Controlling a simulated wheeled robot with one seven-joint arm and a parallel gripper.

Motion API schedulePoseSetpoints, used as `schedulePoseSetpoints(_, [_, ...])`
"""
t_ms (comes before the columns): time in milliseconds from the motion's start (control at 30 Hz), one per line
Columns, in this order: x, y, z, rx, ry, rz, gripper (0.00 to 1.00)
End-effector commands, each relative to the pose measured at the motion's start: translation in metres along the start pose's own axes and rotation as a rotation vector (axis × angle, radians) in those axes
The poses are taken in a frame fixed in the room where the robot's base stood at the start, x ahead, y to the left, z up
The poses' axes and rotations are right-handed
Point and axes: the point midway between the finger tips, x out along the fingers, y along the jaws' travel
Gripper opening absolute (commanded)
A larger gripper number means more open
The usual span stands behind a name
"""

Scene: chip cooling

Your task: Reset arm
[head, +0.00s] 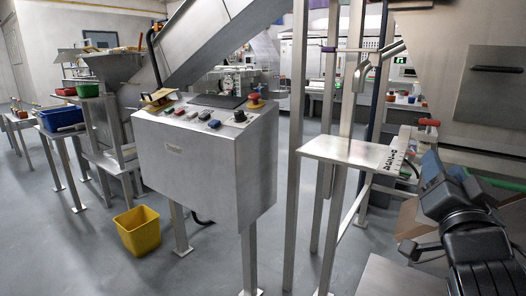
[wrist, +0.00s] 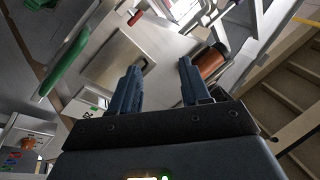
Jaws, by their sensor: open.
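My arm (head: 465,220), black and blue, reaches in from the right edge of the head view, beside a narrow metal table. In the wrist view my gripper (wrist: 158,65) shows two blue fingers spread apart. I see nothing held between them. Behind the fingers are metal panels and a brown cylindrical object (wrist: 210,62), which looks apart from the right finger. I cannot make out the fingertips clearly in the head view.
A metal control box (head: 205,160) with colored buttons stands left of center. A yellow bin (head: 138,232) is on the floor. The narrow metal table (head: 345,152) and upright posts stand close to my arm. Grey floor is open at the lower left.

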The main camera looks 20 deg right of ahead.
Motion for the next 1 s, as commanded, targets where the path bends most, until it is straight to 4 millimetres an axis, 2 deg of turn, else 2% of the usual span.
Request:
schedulePoseSetpoints(33, [-0.015, 0.004, 0.017, -0.05, -0.038, -0.03, 0.46])
schedulePoseSetpoints(200, [-0.066, 0.014, 0.062, -0.188, -0.148, -0.144, 0.46])
schedulePoseSetpoints(367, [-0.122, 0.027, 0.095, -0.287, -0.246, -0.244, 0.46])
schedulePoseSetpoints(500, [-0.175, 0.039, 0.116, -0.351, -0.328, -0.321, 0.46])
schedulePoseSetpoints(733, [-0.266, 0.059, 0.13, -0.414, -0.45, -0.419, 0.46])
schedulePoseSetpoints(900, [-0.33, 0.071, 0.125, -0.433, -0.527, -0.464, 0.46])
schedulePoseSetpoints(1000, [-0.36, 0.077, 0.118, -0.438, -0.562, -0.474, 0.46])
